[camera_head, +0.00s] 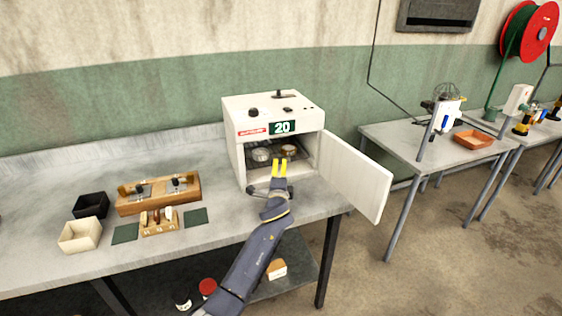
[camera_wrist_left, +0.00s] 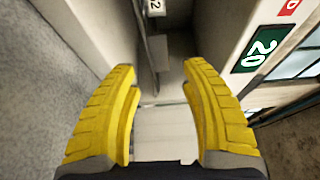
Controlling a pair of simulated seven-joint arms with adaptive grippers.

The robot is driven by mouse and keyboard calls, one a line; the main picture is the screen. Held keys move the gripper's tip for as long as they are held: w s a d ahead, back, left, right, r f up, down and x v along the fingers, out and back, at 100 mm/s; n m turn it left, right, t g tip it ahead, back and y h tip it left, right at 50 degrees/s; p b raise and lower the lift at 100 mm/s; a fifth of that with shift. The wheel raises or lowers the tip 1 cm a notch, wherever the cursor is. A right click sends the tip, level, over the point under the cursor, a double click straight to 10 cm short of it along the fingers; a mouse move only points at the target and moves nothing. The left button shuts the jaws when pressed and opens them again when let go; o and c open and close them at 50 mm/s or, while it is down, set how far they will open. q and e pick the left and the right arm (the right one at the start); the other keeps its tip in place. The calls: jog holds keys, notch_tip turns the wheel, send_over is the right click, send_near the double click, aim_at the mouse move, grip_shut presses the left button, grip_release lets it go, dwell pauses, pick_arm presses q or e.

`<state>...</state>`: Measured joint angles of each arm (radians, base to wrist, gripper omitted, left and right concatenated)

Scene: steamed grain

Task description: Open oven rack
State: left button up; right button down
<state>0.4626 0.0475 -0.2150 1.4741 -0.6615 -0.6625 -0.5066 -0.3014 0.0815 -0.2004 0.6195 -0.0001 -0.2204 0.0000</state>
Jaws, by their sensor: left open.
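The white oven (camera_head: 232,137) stands on the grey table with its door (camera_head: 354,176) swung wide open to the right. A green "20" label (camera_head: 282,127) is on its front, and it also shows in the wrist view (camera_wrist_left: 263,48). Inside, a dark rack (camera_head: 264,163) holds a pale round container (camera_head: 262,154) and a brownish one (camera_head: 289,150). My left gripper (camera_head: 279,168) has yellow fingers and is at the oven's opening, in front of the rack. In the wrist view the fingers (camera_wrist_left: 163,88) are spread apart with nothing seen held. Whether they touch the rack I cannot tell. My right gripper is not seen.
A wooden stand (camera_head: 158,194), a black box (camera_head: 91,206), a cream box (camera_head: 80,235) and dark green pads (camera_head: 196,217) are on the table to the left. A second table (camera_head: 405,135) with an orange tray (camera_head: 473,139) stands right, beyond the open door.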

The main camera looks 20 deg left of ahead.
aim_at(281, 160)
pick_arm(q)
jog(key=shift+x, duration=3.75)
jog(key=shift+c, duration=0.4)
jog(key=c, duration=0.6)
jog(key=shift+r, duration=0.1)
grip_shut()
